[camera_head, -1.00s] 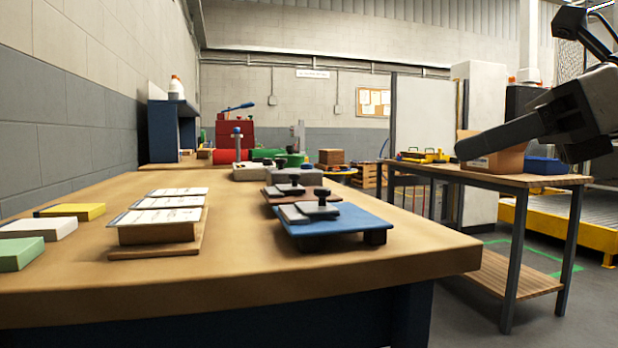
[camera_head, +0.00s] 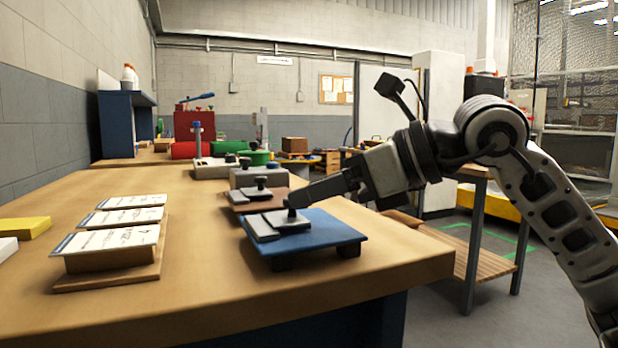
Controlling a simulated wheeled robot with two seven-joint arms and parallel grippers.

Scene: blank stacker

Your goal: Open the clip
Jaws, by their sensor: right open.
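The nearest clip is a blue base plate (camera_head: 335,238) with a grey metal plate (camera_head: 263,229) and a small black knob (camera_head: 291,214) on top. My right gripper (camera_head: 293,199) reaches in from the right, with its fingertips just above or at the knob; I cannot tell if they touch it. It is open, and only one finger side shows clearly. A second clip with a brown base (camera_head: 232,197) and a black knob sits just behind. My left gripper is not in view.
Several labelled blanks (camera_head: 105,240) lie on a wooden board at the left of the wooden table (camera_head: 190,295). A yellow block (camera_head: 24,228) is at the far left. Grey blocks and a red box (camera_head: 196,126) stand at the back. The table's front is clear.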

